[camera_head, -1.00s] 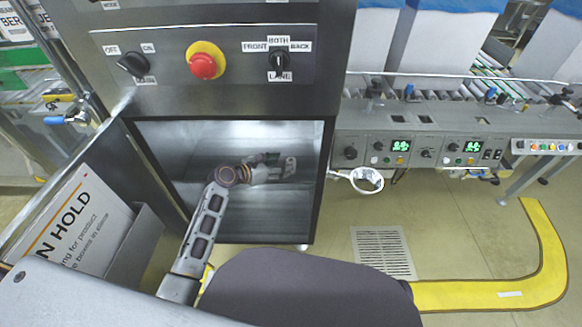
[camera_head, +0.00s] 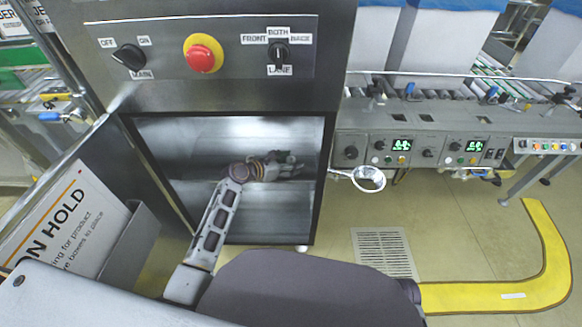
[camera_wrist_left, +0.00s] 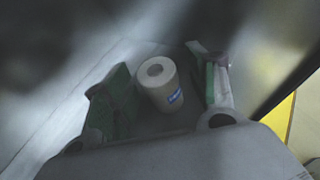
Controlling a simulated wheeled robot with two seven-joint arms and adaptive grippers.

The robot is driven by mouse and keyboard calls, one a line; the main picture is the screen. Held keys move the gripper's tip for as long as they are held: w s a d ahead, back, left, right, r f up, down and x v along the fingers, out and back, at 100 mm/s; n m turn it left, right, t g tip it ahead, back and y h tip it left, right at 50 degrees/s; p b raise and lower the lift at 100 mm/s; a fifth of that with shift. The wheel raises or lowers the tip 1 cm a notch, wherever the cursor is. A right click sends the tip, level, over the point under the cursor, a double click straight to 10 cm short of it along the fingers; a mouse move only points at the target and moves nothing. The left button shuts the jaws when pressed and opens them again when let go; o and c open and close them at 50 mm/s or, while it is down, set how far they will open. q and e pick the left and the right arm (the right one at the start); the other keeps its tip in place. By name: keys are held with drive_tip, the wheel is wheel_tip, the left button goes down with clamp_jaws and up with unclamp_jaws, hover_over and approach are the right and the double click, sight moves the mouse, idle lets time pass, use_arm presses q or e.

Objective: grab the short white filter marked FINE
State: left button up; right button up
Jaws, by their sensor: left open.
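A short white filter (camera_wrist_left: 159,84) stands upright in the left wrist view, with a hole in its top and a small blue label on its side. The label's text is too small to read. My left gripper (camera_wrist_left: 158,88) is open, with one finger on each side of the filter; I cannot tell whether either touches it. In the head view my left gripper (camera_head: 285,166) reaches into the open cabinet compartment (camera_head: 300,135), and the filter is not visible there. My right gripper is not in view.
The cabinet's side walls and top edge frame my left arm closely. Above is a panel with a red button (camera_head: 201,58) and two knobs. An open door with a sign holder (camera_head: 135,240) stands at the left. A small round ring (camera_head: 369,180) juts out at the right.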

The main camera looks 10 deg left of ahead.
sight(291, 159)
use_arm(q)
drive_tip(key=shift+w+d+f, duration=0.1)
drive_tip(key=shift+w+d, duration=0.1)
drive_tip(key=shift+w, duration=0.05)
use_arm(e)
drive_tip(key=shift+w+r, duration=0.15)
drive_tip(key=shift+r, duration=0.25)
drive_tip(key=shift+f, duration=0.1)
use_arm(q)
drive_tip(key=c, duration=1.1)
drive_tip(key=shift+o, duration=0.2)
drive_tip(key=shift+r, duration=0.55)
drive_tip(key=shift+r+p, duration=0.35)
drive_tip(key=shift+p, duration=0.05)
wheel_tip(291, 159, up, 6)
drive_tip(key=shift+r+p, duration=0.15)
drive_tip(key=shift+p, duration=1.05)
drive_tip(key=shift+r+p, duration=0.3)
drive_tip(key=shift+r, duration=0.7)
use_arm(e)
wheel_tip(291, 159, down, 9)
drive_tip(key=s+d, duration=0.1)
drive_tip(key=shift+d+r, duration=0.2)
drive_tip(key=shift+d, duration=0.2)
